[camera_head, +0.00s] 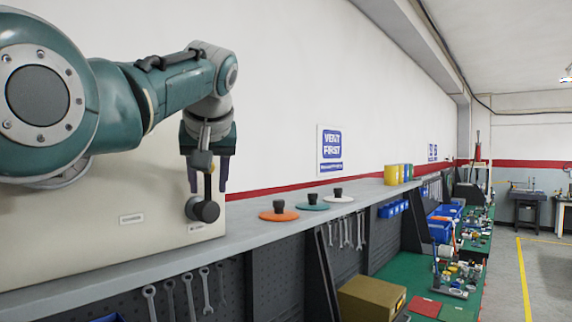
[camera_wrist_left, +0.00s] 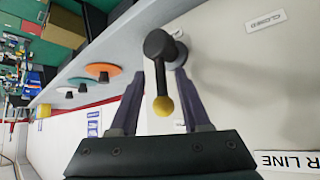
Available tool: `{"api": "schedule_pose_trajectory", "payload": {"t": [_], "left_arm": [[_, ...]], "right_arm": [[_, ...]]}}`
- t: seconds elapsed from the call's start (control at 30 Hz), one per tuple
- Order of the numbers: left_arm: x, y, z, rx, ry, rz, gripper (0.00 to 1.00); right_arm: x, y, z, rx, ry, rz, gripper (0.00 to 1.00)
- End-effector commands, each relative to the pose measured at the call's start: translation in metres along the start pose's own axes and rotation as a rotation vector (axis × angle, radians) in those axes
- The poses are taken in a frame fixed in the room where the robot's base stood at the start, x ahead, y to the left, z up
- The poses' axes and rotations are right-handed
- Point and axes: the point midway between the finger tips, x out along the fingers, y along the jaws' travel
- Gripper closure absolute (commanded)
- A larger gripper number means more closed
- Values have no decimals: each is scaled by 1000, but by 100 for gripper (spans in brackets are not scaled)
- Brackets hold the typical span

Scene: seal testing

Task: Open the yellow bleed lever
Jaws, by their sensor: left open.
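The bleed lever (camera_wrist_left: 163,106) shows in the left wrist view as a black arm with a yellow ball end, on a dark round hub (camera_wrist_left: 158,43). The hub (camera_head: 204,211) also shows in the head view, low on the front of a cream panel (camera_head: 90,235). My left gripper (camera_head: 208,187) points down at the lever from above. Its two purple fingers (camera_wrist_left: 160,76) are open, one on each side of the lever arm. I cannot tell whether either finger touches it. The yellow ball lies between the fingers, near the palm. My right gripper is not in view.
A "CLOSED" label (camera_wrist_left: 266,21) is beside the hub. On the grey shelf (camera_head: 255,240) to the right are an orange disc (camera_head: 279,216), a teal disc (camera_head: 312,207) and a white disc (camera_head: 339,199), each with a black knob. Wrenches (camera_head: 186,297) hang below the shelf.

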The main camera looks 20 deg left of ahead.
Motion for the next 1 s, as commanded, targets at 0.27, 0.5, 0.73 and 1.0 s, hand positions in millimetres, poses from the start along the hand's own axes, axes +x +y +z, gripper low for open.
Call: {"api": "schedule_pose_trajectory", "payload": {"t": [0.27, 0.5, 0.73, 1.0], "left_arm": [[-44, 1, 5, -1, 5, 5, 53], [-74, 0, 2, 1, -1, 2, 53], [-78, 0, 1, 1, -3, 0, 53], [-78, -1, 1, 1, -3, 0, 53]], "right_arm": [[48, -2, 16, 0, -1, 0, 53], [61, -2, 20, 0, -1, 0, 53], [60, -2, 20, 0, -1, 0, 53], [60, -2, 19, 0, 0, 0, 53]]}}
